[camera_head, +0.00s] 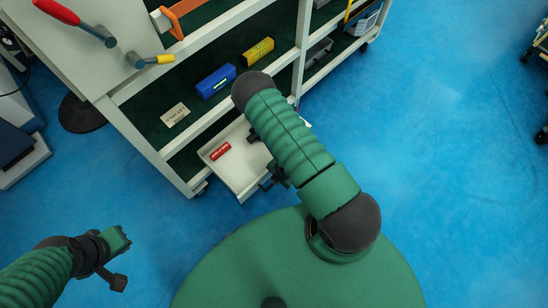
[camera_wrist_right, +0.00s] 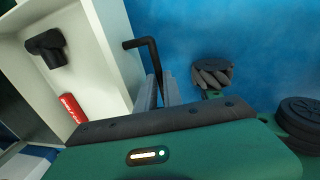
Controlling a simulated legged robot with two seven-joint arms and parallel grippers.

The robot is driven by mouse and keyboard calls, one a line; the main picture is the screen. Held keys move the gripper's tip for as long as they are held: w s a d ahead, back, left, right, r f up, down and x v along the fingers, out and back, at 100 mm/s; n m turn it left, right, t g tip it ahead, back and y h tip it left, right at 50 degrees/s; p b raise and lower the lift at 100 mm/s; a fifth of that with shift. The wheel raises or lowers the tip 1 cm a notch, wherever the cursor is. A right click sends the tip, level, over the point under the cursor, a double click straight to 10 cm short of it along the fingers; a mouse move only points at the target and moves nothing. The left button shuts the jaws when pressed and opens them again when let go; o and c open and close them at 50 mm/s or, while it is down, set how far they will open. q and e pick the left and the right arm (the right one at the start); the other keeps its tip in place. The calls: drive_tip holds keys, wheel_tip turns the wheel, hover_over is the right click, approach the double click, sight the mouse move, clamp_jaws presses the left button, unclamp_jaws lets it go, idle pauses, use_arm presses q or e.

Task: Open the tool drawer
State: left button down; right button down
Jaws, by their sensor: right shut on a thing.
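The white drawer (camera_head: 237,170) of the cart is pulled out, with its inside showing. It also shows at the left of the right wrist view (camera_wrist_right: 112,60). A red item (camera_head: 221,151) and a dark tool (camera_wrist_right: 46,47) lie in it. The black bent drawer handle (camera_wrist_right: 146,43) sticks out from the drawer front. My right gripper (camera_wrist_right: 165,90) is shut on the handle; in the head view it is partly hidden beside my right arm. My left gripper (camera_head: 121,260) is at lower left, away from the cart, and its jaw opening is unclear.
The shelf cart (camera_head: 140,135) holds a blue box (camera_head: 216,82), a yellow box (camera_head: 258,51) and a tan box (camera_head: 175,115). A red-handled hammer (camera_head: 75,21) lies on top. Blue floor (camera_head: 460,160) is clear at right.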

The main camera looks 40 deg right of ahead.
drive_tip(key=shift+s, duration=0.4)
drive_tip(key=c, duration=1.5)
unclamp_jaws()
drive_tip(key=s+r+p, duration=0.1)
drive_tip(key=r+p, duration=0.1)
drive_tip(key=r, duration=0.3)
drive_tip(key=s+r+p, duration=0.1)
drive_tip(key=r+p, duration=0.2)
drive_tip(key=r, duration=0.3)
drive_tip(key=s+r+p, duration=0.1)
drive_tip(key=r+p, duration=0.1)
drive_tip(key=r, duration=0.3)
drive_tip(key=shift+d+r, duration=0.15)
drive_tip(key=shift+r, duration=0.05)
drive_tip(key=shift+r, duration=0.1)
